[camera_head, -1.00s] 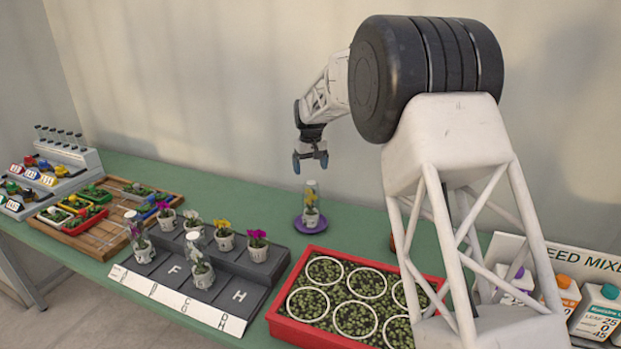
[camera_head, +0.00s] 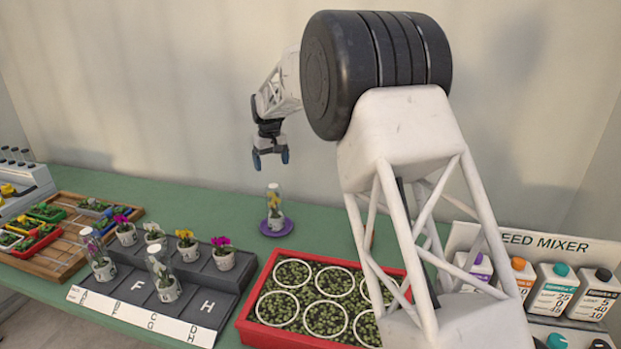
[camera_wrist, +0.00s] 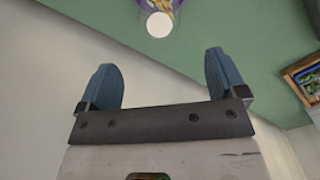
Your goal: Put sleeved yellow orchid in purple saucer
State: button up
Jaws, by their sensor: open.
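The sleeved yellow orchid (camera_head: 275,208) stands upright in the purple saucer (camera_head: 264,229) on the green bench, in a white pot with a clear sleeve around it. My gripper (camera_head: 270,158) is open and empty above the orchid, apart from it. In the wrist view my two blue fingers (camera_wrist: 165,80) are spread with nothing between them. The sleeved orchid shows there at the top edge as a pale round sleeve top (camera_wrist: 159,24) with yellow below it, partly cut off by the frame.
A dark stepped rack (camera_head: 200,278) holds several potted orchids, two of them sleeved. A red tray (camera_head: 254,322) of seedlings stands in front of the saucer. A wooden tray (camera_head: 62,252) lies left; bottles (camera_head: 553,291) stand right. Bench around the saucer is clear.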

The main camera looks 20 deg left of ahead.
jog(key=shift+s+d+r, duration=0.1)
jog(key=shift+d+r, duration=0.25)
jog(key=shift+d, duration=0.1)
jog(key=s+d+r+m, duration=0.1)
jog(key=s+d+r, duration=0.45)
jog(key=d, duration=0.55)
jog(key=s+d+r+m+t, duration=0.15)
jog(key=s+d+r, duration=0.25)
jog(key=s+d, duration=0.5)
jog(key=s+d+r+m, duration=0.2)
jog(key=s+d+r, duration=0.25)
jog(key=d, duration=0.95)
jog(key=s+d+f+m, duration=0.1)
jog(key=s+d+m, duration=0.1)
jog(key=s+d, duration=1.35)
jog(key=s+d+f+m, duration=0.1)
jog(key=s+d+f, duration=0.1)
jog(key=s, duration=0.8)
jog(key=s+d+f+m+t, duration=0.1)
jog(key=s+d+f, duration=0.2)
jog(key=s, duration=0.7)
jog(key=shift+d+f+m, duration=0.15)
jog(key=shift+f+m, duration=0.2)
jog(key=shift+f, duration=0.9)
